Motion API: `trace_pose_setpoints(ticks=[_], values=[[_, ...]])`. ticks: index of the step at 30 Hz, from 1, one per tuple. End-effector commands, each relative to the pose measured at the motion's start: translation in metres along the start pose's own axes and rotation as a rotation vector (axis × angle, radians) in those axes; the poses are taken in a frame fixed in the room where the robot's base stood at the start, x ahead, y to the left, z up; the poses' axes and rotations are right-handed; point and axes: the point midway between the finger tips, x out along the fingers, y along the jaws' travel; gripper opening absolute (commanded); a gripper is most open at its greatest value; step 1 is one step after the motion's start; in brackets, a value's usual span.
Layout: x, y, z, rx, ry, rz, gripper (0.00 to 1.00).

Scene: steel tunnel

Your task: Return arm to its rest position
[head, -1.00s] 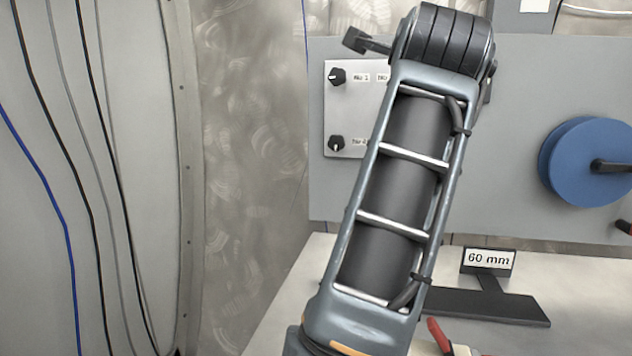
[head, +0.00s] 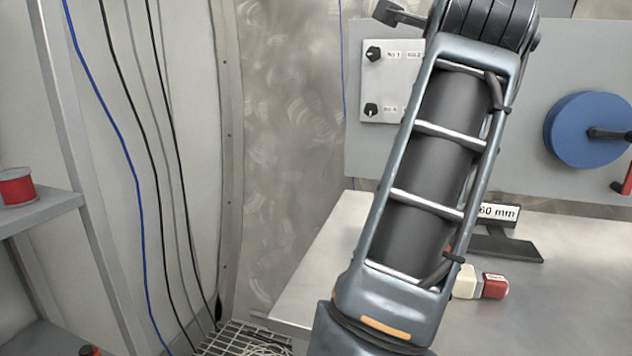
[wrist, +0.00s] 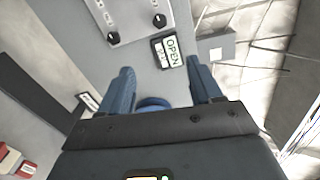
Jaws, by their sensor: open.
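My arm rises through the middle of the head view, tilted to the right, in front of the table and the grey panel. Its end is out of the top of that view. In the wrist view my gripper (wrist: 160,85) shows two blue fingers spread apart, with nothing between them except a blue round shape partly hidden behind the gripper body. The fingers point toward the grey panel, apart from the knob plate (wrist: 135,18) and the OPEN sign (wrist: 168,50).
The grey panel (head: 385,160) carries a blue wheel (head: 575,120) and a knob plate (head: 385,105). The table (head: 330,255) holds a 60 mm sign (head: 497,213) and a red-and-white block (head: 493,286).

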Motion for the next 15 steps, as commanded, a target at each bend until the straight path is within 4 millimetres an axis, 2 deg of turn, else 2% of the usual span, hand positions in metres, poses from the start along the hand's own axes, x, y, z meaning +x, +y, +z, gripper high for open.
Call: trace_pose_setpoints(ticks=[8, 15], values=[[0.000, 0.019, -0.009, -0.104, 0.009, -0.024, 0.64], [-0.002, 0.047, -0.020, -0.253, 0.013, -0.056, 0.64]])
